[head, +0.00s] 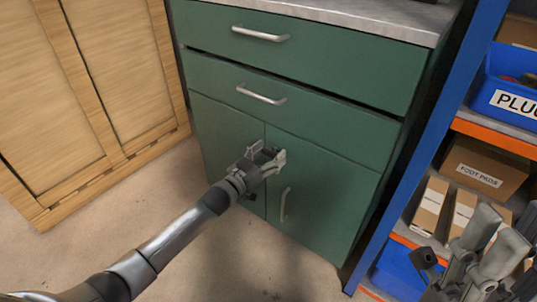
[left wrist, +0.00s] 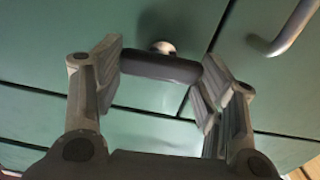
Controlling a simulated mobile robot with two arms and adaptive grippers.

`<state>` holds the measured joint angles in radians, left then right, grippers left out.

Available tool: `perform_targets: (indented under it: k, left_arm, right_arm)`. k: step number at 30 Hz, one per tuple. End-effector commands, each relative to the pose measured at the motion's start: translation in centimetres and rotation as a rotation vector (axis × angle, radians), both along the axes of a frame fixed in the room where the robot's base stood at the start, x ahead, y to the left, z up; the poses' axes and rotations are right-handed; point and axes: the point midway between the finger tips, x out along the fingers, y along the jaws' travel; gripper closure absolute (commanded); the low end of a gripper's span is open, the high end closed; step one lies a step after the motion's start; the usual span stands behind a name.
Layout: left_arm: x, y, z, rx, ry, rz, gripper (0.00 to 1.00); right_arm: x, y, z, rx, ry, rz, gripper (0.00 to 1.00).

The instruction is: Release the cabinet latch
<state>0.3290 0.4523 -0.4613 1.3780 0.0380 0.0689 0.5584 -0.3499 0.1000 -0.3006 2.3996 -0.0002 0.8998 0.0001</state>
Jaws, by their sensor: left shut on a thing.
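The green cabinet (head: 225,125) stands in the middle of the head view, with two drawers over two doors. My left gripper (head: 268,156) is at the upper part of the doors, near the seam between them. In the left wrist view, the left gripper (left wrist: 162,80) has its fingers at the two ends of a dark latch bar (left wrist: 160,67), shut on it. A round silver knob (left wrist: 163,47) sits on the green face just behind the bar. In the head view the latch is mostly hidden by the fingers. My right gripper (head: 485,248) is at the lower right, away from the cabinet.
A bar handle (head: 284,204) is on the right door, close to the left gripper. A blue-framed shelf rack (head: 425,150) with boxes and blue bins stands at the right. A wooden cabinet (head: 100,90) stands at the left. The floor in front is clear.

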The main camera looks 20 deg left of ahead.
Motion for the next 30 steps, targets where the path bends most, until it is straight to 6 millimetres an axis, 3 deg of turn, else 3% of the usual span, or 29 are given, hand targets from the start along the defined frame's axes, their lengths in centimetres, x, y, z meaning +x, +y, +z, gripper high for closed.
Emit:
perform_targets:
  k: [3,11,12,16,30]
  left_arm:
    - [-0.04,-0.04,0.2,0.058,-0.02,0.0,0.6]
    - [-0.03,-0.03,0.0,0.071,-0.026,0.0,0.6]
    - [-0.03,-0.03,0.0,0.071,-0.026,0.0,0.31]
    - [-0.03,-0.03,0.0,0.07,-0.024,0.0,0.14]
    - [-0.78,0.25,-0.1,0.067,-0.023,0.0,0.14]
  right_arm:
    - [-0.01,0.0,0.9,0.0,0.0,0.0,0.6]
    - [-0.04,-0.02,0.73,0.0,-0.001,0.0,0.6]
    - [-0.03,-0.02,0.73,0.0,-0.001,0.0,0.6]
    - [-0.03,-0.02,0.73,0.0,-0.001,0.0,0.6]
    - [0.01,-0.05,0.68,0.001,0.0,-0.002,0.6]
